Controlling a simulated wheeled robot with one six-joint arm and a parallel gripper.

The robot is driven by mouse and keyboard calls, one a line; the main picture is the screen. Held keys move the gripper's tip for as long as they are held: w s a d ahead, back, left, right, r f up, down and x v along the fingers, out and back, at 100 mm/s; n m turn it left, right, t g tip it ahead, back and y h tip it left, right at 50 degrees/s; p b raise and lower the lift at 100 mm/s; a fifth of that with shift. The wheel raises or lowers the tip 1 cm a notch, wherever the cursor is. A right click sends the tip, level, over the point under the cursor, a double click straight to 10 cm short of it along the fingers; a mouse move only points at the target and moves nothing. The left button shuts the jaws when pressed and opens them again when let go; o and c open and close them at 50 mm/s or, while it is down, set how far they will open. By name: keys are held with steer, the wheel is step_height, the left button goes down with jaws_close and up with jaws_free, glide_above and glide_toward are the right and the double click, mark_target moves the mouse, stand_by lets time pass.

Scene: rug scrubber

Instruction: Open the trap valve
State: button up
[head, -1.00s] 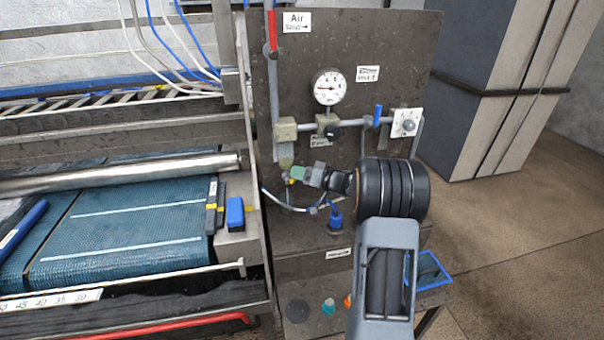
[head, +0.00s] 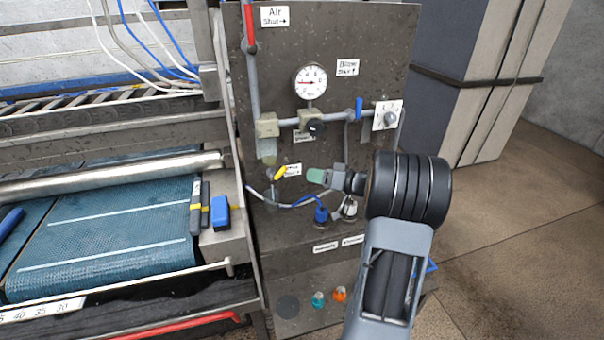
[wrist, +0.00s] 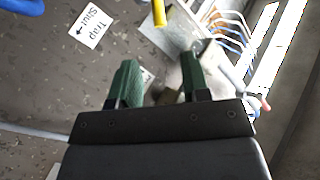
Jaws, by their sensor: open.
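The trap valve's yellow lever (head: 281,173) sits low on the panel, below the bowl of the air unit, slanting up to the right. A label (head: 292,169) is beside it; in the wrist view it reads "Trap Shut" (wrist: 95,24) with an arrow. My gripper (head: 314,176), with green fingertips, is to the right of the lever and apart from it. In the wrist view my gripper (wrist: 160,72) is open with nothing between its fingers. There the yellow lever (wrist: 159,14) shows beyond the fingertips at the top edge, partly cut off.
The dark panel (head: 350,80) carries a gauge (head: 310,82), pipes, a blue lever (head: 359,109) and a white dial plate (head: 387,115). A blue fitting (head: 321,214) with hoses is below. The blue-belted machine (head: 110,225) stands left; open floor lies right.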

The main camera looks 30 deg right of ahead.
steer(key=shift+v, duration=1.35)
